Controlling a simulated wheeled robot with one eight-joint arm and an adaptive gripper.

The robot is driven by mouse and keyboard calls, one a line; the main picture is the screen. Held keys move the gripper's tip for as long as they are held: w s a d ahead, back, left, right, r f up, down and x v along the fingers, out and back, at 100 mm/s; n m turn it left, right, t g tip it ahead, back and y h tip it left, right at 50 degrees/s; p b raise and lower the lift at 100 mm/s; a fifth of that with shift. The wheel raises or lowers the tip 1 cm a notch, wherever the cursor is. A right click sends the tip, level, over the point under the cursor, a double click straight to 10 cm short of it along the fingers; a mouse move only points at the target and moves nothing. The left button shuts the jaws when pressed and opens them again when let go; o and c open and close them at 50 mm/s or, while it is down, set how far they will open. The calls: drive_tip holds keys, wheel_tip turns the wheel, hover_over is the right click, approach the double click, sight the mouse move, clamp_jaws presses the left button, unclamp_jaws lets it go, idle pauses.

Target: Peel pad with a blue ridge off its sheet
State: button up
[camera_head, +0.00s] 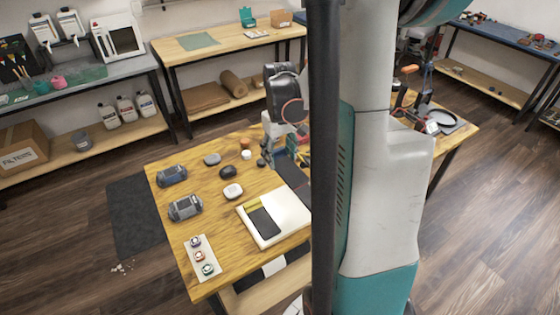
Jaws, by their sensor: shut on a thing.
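A pale sheet (212,275) lies near the front left edge of the wooden table, with round pads in a row on it. The farthest, the pad with a blue ridge (195,242), looks to be on the sheet; the others look red and green. My gripper (275,153) is well away, low over the far middle of the table. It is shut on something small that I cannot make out. Its fingertips are small and partly lost among the things behind them.
Two handheld consoles (185,207) and several rounded mouse-like things (233,190) lie on the left half of the table (222,237). A white tray or box (289,216) with a dark slab (264,221) lies right of the sheet. My arm and a dark post hide the table's right middle.

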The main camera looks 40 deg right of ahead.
sight(280, 160)
drive_tip(key=shift+r+p, duration=1.45)
drive_tip(key=shift+r, duration=0.9)
